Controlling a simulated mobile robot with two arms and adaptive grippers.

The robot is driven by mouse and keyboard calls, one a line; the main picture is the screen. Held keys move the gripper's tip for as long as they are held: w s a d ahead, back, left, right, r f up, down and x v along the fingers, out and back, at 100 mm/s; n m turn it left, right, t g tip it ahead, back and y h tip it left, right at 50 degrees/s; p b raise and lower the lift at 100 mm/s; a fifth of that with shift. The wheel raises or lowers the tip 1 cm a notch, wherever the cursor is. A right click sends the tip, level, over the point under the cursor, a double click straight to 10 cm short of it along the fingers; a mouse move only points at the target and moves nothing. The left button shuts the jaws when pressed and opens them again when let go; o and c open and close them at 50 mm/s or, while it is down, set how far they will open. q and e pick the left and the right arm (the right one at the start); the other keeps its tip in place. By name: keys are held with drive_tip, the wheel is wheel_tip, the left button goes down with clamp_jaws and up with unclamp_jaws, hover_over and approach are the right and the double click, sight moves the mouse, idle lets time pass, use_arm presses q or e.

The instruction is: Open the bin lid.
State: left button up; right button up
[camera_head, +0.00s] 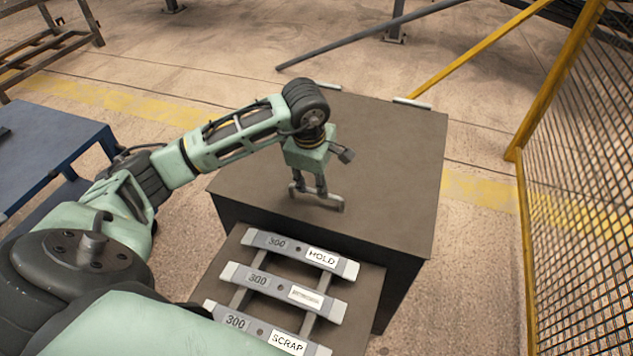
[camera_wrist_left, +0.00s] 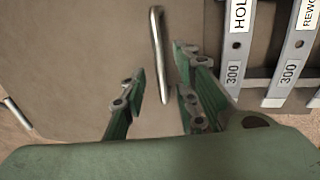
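The bin is a dark box with a flat brown lid (camera_head: 390,150), which lies shut in the head view. Two pale hinges (camera_head: 412,103) show at its far edge. A metal bar handle (camera_head: 334,205) is on the lid near the front; it also shows in the left wrist view (camera_wrist_left: 157,45). My left gripper (camera_head: 310,190) points down at the handle. In the left wrist view its fingers (camera_wrist_left: 160,95) are apart, with the handle's lower end appearing between them. I cannot tell whether they touch it. My right gripper is not in view.
In front of the bin is a rack with labelled grey bars, HOLD (camera_head: 315,257) and SCRAP (camera_head: 280,342) among them. A yellow-framed mesh fence (camera_head: 580,190) stands at the right. A blue table (camera_head: 45,150) is at the left. Floor behind the bin is partly open.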

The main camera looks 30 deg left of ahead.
sight(317, 191)
use_arm(q)
drive_tip(key=f, duration=0.2)
drive_tip(key=w+f, duration=0.1)
drive_tip(key=shift+a+f, duration=0.15)
drive_tip(key=shift+f, duration=0.25)
clamp_jaws()
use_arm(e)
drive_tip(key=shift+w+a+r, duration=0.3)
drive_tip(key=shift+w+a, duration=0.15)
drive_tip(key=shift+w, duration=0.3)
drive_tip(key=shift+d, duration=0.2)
